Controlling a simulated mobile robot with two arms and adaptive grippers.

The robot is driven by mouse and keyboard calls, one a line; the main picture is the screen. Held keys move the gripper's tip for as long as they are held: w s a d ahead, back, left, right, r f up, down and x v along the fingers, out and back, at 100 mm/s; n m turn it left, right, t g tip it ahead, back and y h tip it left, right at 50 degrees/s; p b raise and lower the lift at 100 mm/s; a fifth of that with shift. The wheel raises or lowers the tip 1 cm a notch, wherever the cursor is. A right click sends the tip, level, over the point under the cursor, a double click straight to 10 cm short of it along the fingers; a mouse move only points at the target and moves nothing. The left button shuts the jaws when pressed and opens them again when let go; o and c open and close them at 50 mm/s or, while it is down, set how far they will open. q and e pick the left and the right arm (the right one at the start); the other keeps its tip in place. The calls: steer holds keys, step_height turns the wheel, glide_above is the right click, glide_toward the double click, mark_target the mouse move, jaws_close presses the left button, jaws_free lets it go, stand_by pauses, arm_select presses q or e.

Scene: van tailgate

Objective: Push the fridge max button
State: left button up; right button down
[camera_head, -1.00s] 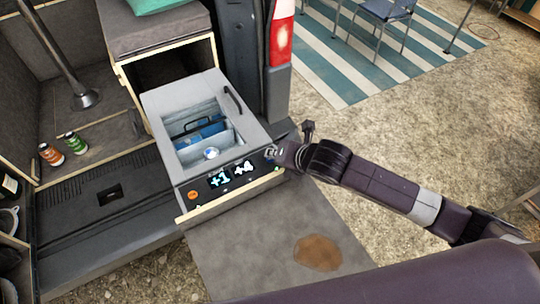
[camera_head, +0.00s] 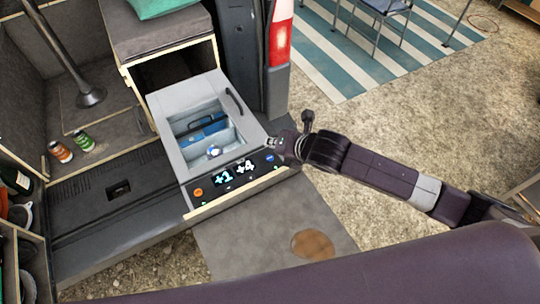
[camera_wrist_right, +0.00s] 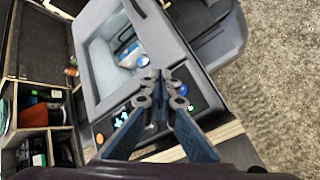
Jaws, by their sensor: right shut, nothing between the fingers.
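The grey fridge box (camera_head: 160,115) stands on the van's tailgate end, its top open. Its dark front panel shows a lit display (camera_head: 234,173) reading +1 and +4, an orange button (camera_head: 198,192) at the left and a blue button (camera_head: 269,157) at the right. I cannot read the button labels. My right gripper (camera_head: 270,143) is shut and empty, just above and behind the blue button, apart from it in the picture. In the wrist view the closed fingertips (camera_wrist_right: 160,74) hang over the fridge's edge beside the blue button (camera_wrist_right: 183,89). My left gripper is not in view.
Two small cans (camera_head: 70,147) stand on the van floor at left. A padded seat box (camera_head: 160,32) is behind the fridge. Open ground lies to the right, with a striped mat (camera_head: 340,60) and chairs further back.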

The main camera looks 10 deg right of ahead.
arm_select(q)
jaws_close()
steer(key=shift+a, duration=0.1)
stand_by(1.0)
